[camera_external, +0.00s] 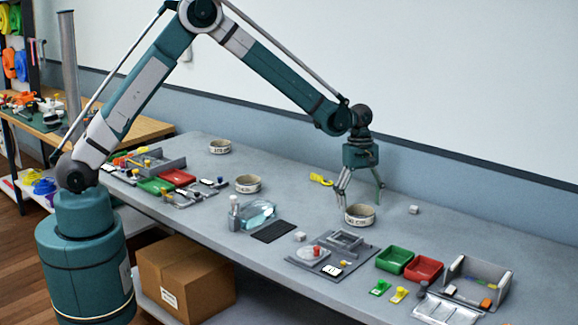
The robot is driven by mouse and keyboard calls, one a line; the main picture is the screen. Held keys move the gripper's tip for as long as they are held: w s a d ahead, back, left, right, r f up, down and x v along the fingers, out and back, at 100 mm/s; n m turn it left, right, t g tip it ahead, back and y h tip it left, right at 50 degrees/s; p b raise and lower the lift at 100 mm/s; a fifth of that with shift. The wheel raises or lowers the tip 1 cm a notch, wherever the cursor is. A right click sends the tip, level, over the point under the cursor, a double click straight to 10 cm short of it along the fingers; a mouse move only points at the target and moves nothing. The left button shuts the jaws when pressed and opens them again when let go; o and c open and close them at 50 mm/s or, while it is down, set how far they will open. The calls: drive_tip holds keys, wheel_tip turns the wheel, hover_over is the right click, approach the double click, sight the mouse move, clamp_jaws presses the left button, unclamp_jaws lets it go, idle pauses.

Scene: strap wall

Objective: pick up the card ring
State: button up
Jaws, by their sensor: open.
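Three pale ring-shaped bands with dark lettering stand on the grey bench. One ring (360,216) is right below my gripper, another ring (248,184) is left of the middle, and a third ring (220,147) is farther back. The lettering is too small to read, so I cannot tell which one is the card ring. My gripper (361,202) points down, open, with its fingers spread to either side of the nearest ring's upper part. I cannot tell whether the fingers touch it. Nothing is held.
A grey fixture tray (333,257) lies in front of the nearest ring. Green (394,260) and red (424,269) bins stand to its right. A yellow item (320,180) lies behind left, a small light cube (414,210) to the right. Bare bench surrounds the ring.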

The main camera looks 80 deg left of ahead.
sight(360, 211)
drive_tip(key=shift+w+d+f, duration=0.1)
drive_tip(key=shift+d+f, duration=0.05)
drive_tip(key=shift+f, duration=1.5)
drive_tip(key=shift+c, duration=0.2)
drive_tip(key=c, duration=0.7)
